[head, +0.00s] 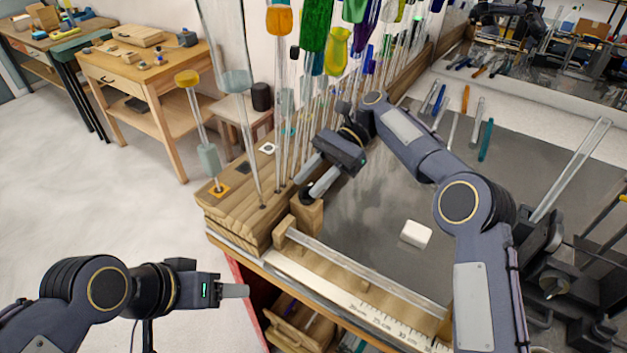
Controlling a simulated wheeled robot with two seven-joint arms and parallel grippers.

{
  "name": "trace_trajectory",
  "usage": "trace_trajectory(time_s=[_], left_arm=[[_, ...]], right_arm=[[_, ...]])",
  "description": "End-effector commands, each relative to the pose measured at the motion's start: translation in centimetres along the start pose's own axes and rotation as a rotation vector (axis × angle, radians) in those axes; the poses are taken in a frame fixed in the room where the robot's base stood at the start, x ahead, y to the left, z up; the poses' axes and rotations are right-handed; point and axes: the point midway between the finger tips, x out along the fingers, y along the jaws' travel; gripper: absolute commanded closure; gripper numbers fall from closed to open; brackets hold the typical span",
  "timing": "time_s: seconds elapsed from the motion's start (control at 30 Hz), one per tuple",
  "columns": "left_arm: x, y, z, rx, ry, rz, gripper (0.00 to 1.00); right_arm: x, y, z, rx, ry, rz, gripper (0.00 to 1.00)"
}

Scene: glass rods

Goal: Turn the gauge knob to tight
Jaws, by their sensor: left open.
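The length gauge is a wooden bar with a white ruler scale (345,305) and a clear glass rod (370,271) lying along it at the bench's front edge. A small wooden block (307,215) stands at its left end, with a dark round part at its top that looks like the knob (306,193). My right gripper (313,183) reaches down to this block, its pale fingertips at the dark part. Whether they grip it is unclear, and the knob's setting is hidden. My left gripper (243,290) is open and empty, in front of the bench and left of the gauge.
A wooden rack (235,215) holds several upright glass rods, close to my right gripper. A white block (415,234) lies on the dark bench mat (365,215). More rods lie at the back. Floor is clear at left.

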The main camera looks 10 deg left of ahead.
Motion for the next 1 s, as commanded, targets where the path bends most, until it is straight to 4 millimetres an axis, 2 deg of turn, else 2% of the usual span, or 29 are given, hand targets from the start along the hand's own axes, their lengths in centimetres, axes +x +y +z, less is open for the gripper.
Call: trace_trajectory(time_s=[0.17, 0.5, 0.8, 1.0], left_arm=[[0.2, -0.1, 0.1, 0.0, 0.0, 0.0, 0.38], [2.3, -1.1, 1.2, 0.0, 0.0, 0.0, 0.38], [4.3, -2.0, 2.2, 0.0, 0.0, 0.0, 0.38], [4.7, -2.1, 2.4, 0.0, 0.0, 0.0, 0.38]], right_arm=[[-1.0, 0.0, 2.5, -0.005, 0.002, 0.0, 0.67], [0.0, 3.8, 8.8, -0.004, 0.003, -0.001, 0.67], [2.8, 8.4, 12.9, -0.002, 0.002, 0.001, 0.67], [3.8, 10.0, 14.6, -0.001, 0.001, 0.001, 0.67]])
